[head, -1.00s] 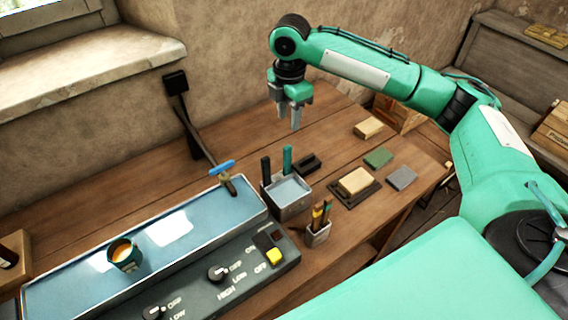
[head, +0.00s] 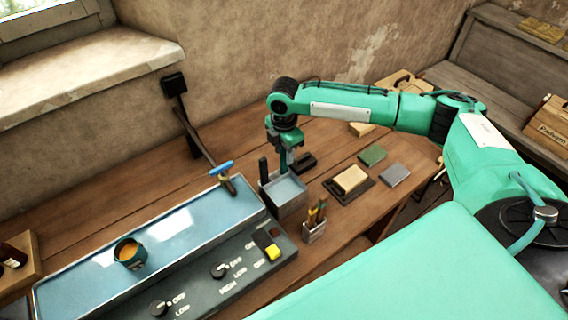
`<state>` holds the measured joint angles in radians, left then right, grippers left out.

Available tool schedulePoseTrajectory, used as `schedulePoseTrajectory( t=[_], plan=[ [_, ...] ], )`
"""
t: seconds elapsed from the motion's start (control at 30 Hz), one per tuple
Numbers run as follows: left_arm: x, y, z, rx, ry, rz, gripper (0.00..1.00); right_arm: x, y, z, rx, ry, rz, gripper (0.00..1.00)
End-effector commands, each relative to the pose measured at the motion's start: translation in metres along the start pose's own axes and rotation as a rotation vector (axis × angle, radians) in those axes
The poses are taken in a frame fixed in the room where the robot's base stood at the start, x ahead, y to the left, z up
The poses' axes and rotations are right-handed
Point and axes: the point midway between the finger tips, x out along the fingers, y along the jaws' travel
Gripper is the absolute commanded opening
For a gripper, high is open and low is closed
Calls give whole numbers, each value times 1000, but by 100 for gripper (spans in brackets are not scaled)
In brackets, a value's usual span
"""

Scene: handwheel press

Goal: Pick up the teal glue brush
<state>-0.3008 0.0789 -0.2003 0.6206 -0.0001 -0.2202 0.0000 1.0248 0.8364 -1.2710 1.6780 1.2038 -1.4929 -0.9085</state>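The teal glue brush (head: 283,162) stands upright in a square grey holder (head: 287,200), beside a black-handled tool (head: 263,168) in the same holder. My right gripper (head: 288,154) points down from above, right at the brush's upper handle. Its fingers overlap the handle in the head view and hide its top. Whether the fingers are closed on it or still apart from it is too small to tell. My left gripper is out of view.
A small pot of pencils (head: 314,230) stands in front. Blocks (head: 350,179) lie to the right.

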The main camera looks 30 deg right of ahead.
Motion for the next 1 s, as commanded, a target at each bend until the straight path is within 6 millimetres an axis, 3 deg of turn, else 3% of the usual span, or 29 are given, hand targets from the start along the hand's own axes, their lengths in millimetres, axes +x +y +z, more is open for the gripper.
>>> schedulePoseTrajectory(
  t=[0.3,0.5,1.0],
  plan=[
    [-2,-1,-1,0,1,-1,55,8,0,0,-1,-1,1,39],
    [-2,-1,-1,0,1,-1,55,8,0,0,-1,-1,1,0],
    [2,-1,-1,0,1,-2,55,-2,0,0,0,0,2,0]
  ],
)
